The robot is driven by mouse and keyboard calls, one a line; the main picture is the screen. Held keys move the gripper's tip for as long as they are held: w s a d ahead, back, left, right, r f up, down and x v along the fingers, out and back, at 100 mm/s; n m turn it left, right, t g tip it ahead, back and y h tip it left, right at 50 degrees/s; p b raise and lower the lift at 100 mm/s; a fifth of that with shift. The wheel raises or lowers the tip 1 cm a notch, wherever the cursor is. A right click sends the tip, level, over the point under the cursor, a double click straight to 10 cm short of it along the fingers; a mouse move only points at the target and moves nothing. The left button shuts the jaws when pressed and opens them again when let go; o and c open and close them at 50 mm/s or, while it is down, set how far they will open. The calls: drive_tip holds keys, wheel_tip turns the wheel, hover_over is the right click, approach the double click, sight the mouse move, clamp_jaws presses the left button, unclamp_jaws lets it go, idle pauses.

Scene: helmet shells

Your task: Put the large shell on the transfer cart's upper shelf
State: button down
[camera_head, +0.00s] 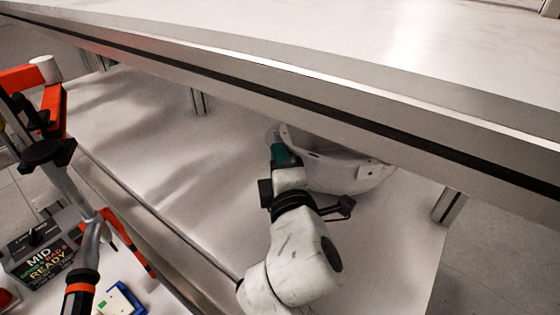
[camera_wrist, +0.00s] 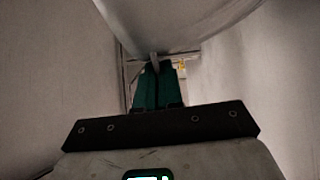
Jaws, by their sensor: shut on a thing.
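The large shell (camera_head: 345,172) is a white helmet shell, low over or on a white lower shelf (camera_head: 170,140), partly hidden by the upper shelf edge above it. My gripper (camera_head: 282,150) reaches in below the upper shelf and is shut on the shell's left edge. In the wrist view, the green fingers (camera_wrist: 157,88) are closed together with the shell's rim (camera_wrist: 185,25) at their tips. The shell's white curve fills the top of that view. I cannot tell whether the shell touches the lower shelf.
The upper shelf (camera_head: 400,50) spans the top of the head view, its thick front edge close above my arm. Metal posts (camera_head: 449,206) stand below it.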

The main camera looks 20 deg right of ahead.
drive_tip(key=c, duration=1.3)
unclamp_jaws()
drive_tip(key=shift+f, duration=0.1)
drive_tip(key=s, duration=0.4)
drive_tip(key=s+a+b, duration=0.1)
drive_tip(key=s, duration=0.3)
drive_tip(key=s+b, duration=0.1)
drive_tip(key=s, duration=0.3)
drive_tip(key=shift+a, duration=0.4)
